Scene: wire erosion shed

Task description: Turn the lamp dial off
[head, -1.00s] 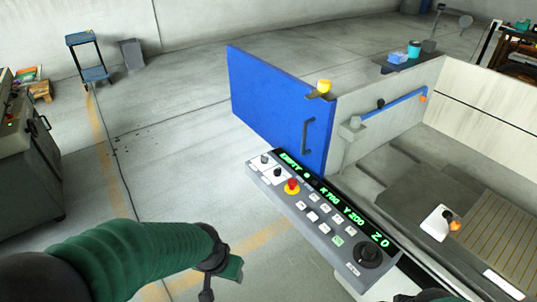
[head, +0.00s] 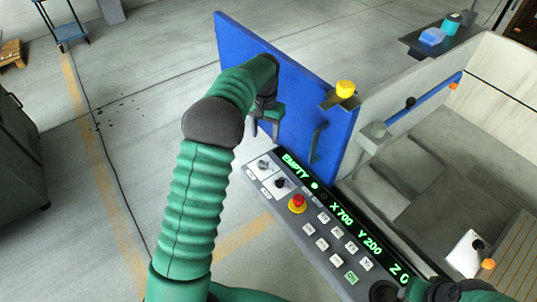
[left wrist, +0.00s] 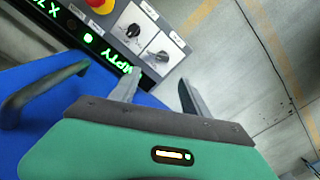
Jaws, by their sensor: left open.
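The end dial (head: 263,165) also shows in the left wrist view (left wrist: 163,55). The other dial (head: 281,183) is beside it, nearer the red button, and also in the left wrist view (left wrist: 133,30). Their labels are too small to read, so I cannot tell which is the lamp's. My left gripper (head: 265,128) is open and empty just beyond the end dial, apart from it; its fingers (left wrist: 158,80) point toward the dials. Part of my right arm shows at the bottom right; its jaws are unclear.
A red stop button (head: 297,202) on a yellow base and several white keys are on the panel. A green-lit display (head: 345,215) runs along it. A blue door (head: 300,90) with a dark handle (head: 318,142) stands close behind my left gripper. Open floor lies left.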

